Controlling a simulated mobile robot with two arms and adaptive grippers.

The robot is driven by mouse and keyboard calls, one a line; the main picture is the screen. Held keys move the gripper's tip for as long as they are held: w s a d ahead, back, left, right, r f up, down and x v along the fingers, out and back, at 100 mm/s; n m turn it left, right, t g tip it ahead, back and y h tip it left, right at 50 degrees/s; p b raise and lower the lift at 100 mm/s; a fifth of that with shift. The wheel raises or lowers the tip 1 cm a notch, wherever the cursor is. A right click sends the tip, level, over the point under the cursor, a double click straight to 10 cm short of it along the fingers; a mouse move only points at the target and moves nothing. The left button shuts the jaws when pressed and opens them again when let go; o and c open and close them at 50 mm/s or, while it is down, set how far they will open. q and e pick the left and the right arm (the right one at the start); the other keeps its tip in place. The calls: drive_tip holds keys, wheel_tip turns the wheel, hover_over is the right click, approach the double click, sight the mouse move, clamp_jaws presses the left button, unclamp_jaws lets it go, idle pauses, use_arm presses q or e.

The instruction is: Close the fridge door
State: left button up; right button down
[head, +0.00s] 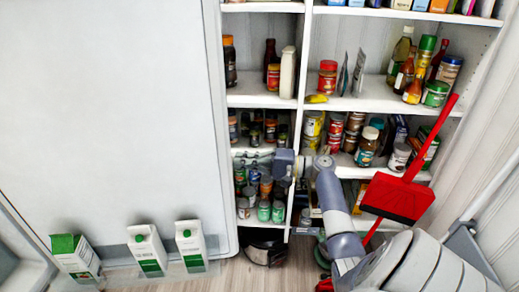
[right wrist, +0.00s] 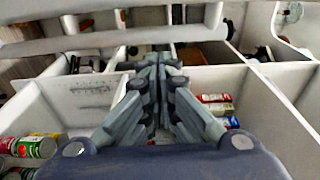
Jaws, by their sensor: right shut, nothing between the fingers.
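The fridge door (head: 110,120) is the large white panel filling the left of the head view. Its inner face shows, with milk cartons (head: 147,250) standing along its bottom edge, so it stands open. My right arm reaches in from the bottom right. My right gripper (head: 283,165) is just right of the door's right edge, in front of the shelving; I cannot tell whether it touches the door. In the right wrist view its fingers (right wrist: 160,62) are together and empty. My left gripper is not in view.
White corner shelving (head: 303,100) with jars, cans and bottles stands behind the gripper. A red dustpan (head: 395,197) with a long handle leans at the right, close to my right arm. A strip of wooden floor (head: 225,272) shows below the door.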

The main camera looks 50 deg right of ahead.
drive_tip(key=a+p, duration=0.1)
drive_tip(key=s+a+p, duration=0.1)
drive_tip(key=a+p, duration=0.1)
drive_tip(key=shift+s+a, duration=0.25)
drive_tip(key=shift+s, duration=0.15)
